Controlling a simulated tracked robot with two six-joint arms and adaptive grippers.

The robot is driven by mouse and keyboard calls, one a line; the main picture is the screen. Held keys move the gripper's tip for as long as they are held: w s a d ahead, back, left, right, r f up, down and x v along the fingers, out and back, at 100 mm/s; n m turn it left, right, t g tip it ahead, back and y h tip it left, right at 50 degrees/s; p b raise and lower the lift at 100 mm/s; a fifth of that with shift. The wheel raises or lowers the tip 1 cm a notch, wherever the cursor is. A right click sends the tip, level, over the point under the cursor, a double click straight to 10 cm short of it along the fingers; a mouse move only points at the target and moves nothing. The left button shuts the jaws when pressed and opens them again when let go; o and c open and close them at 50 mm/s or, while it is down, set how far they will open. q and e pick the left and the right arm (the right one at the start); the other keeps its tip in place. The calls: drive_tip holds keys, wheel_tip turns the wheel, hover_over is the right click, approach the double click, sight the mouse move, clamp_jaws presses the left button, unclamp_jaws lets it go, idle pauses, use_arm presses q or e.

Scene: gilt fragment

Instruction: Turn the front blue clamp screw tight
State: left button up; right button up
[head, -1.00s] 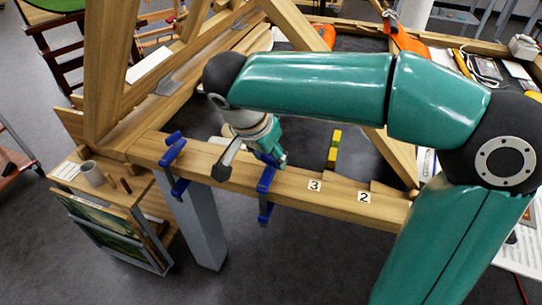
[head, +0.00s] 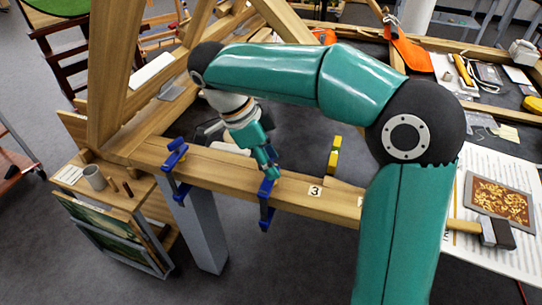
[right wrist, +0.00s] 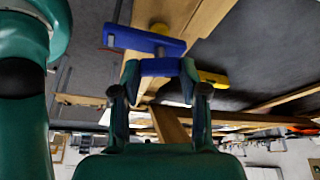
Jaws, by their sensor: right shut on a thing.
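Two blue clamps sit on the long wooden beam (head: 225,172) in the head view. One blue clamp (head: 175,165) is at the left. The other blue clamp (head: 265,212) is nearer the middle, with my right gripper (head: 271,178) at its top end. In the right wrist view, the fingers of my right gripper (right wrist: 159,70) are shut on either side of a blue piece, the clamp's screw end (right wrist: 160,67). The blue clamp body (right wrist: 145,40) lies just beyond it. How tight the screw is cannot be told. My left gripper is not in view.
A yellow clamp (head: 334,155) stands behind the beam. A side stand with a mug (head: 94,177) is at the left. A hammer (head: 495,232) lies at the right near a framed gilt piece (head: 498,203). Open floor lies in front of the beam.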

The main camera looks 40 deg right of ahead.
drive_tip(key=shift+w+m+y, duration=0.2)
drive_tip(key=shift+m+y, duration=0.1)
drive_tip(key=shift+m, duration=0.8)
drive_tip(key=o, duration=1.1)
drive_tip(key=shift+w, duration=0.1)
drive_tip(key=shift+o, duration=0.2)
drive_tip(key=shift+g, duration=0.3)
drive_tip(key=v, duration=0.7)
drive_tip(key=shift+r, duration=0.15)
